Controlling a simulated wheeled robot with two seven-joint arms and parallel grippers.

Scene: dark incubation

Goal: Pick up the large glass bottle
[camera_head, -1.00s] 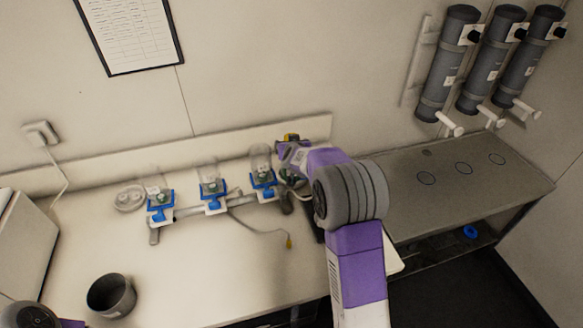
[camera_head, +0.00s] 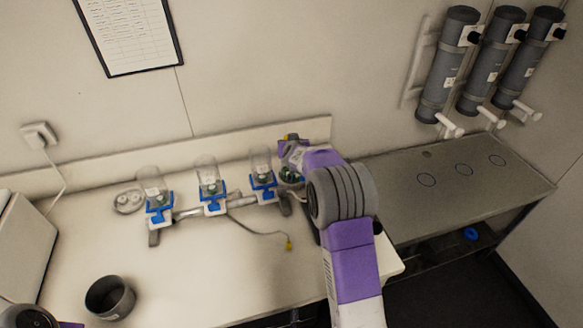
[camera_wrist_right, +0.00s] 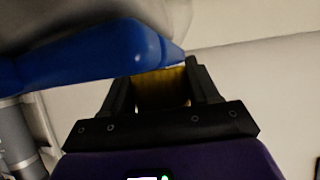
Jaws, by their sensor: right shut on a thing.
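Three clear glass vessels with green matter inside stand in blue holders on a rail: left (camera_head: 151,181), middle (camera_head: 208,172) and right (camera_head: 261,161). I cannot tell which is the large glass bottle. My right gripper (camera_head: 290,165) is just right of the right vessel, mostly hidden by its own wrist. A dark green thing shows there (camera_head: 292,173). In the right wrist view the right gripper (camera_wrist_right: 160,87) is shut on a yellow-brown piece (camera_wrist_right: 163,90); whether this belongs to a bottle is unclear. A blue part (camera_wrist_right: 95,58) lies close above it. My left gripper is not in view.
A dark grey pot (camera_head: 110,297) stands at the bench's front left. A cable with a yellow end (camera_head: 289,243) lies mid-bench.

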